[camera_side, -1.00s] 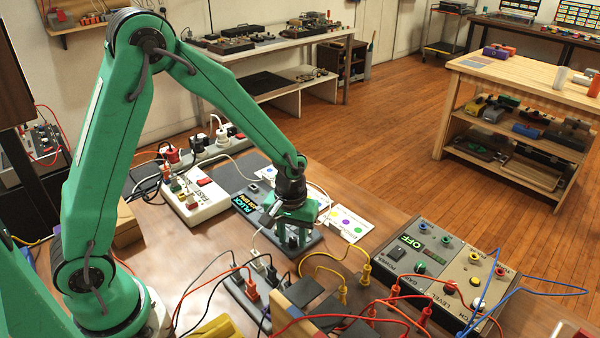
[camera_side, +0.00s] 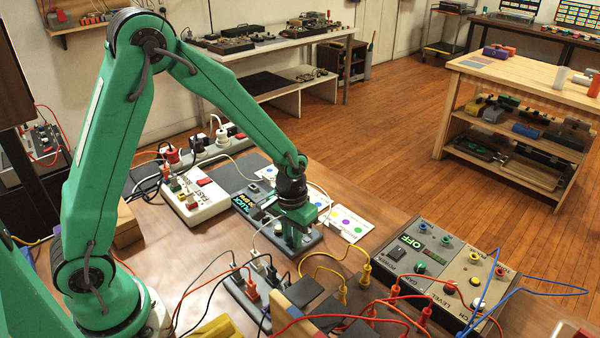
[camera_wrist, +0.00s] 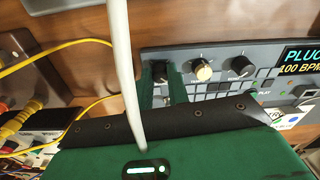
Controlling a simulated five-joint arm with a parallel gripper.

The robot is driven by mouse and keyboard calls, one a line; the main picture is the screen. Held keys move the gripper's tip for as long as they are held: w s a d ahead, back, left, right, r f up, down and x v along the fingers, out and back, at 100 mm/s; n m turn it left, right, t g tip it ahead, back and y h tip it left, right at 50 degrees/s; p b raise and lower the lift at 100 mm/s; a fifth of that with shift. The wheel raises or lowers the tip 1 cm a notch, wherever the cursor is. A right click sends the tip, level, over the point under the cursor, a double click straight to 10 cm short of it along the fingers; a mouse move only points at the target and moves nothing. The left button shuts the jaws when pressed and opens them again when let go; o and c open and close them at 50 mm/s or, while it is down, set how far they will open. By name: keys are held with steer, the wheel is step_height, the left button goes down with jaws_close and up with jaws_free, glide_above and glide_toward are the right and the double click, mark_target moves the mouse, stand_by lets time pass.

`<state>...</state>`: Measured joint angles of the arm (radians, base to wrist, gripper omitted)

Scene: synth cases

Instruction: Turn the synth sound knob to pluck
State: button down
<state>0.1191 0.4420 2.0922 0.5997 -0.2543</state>
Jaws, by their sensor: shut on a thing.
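The grey synth lies on the bench under my gripper in the side view. Its display (camera_side: 243,200) is lit and reads PLUCK; in the wrist view the display (camera_wrist: 302,58) shows "PLUC" and "100 BPM", cut by the frame edge. My gripper (camera_side: 291,242) points down at the synth's near right end. In the wrist view its two green fingers (camera_wrist: 161,82) are shut on a dark knob (camera_wrist: 160,71) at the left end of the panel. A cream knob (camera_wrist: 203,71) and another black knob (camera_wrist: 240,66) stand free to the right.
A white power box (camera_side: 196,200) stands left of the synth. A card with coloured dots (camera_side: 347,222) lies behind it. A second device (camera_side: 455,268) with an OFF display and cables is at right. Cables and a plug strip crowd the front; a pale cable crosses the wrist view.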

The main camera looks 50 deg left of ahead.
steer(key=shift+m, duration=0.3)
steer(key=c, duration=1.3)
jaws_free()
steer(key=shift+c, duration=0.2)
steer(key=shift+r, duration=0.1)
steer(key=shift+r, duration=3.75)
steer(key=shift+r, duration=0.1)
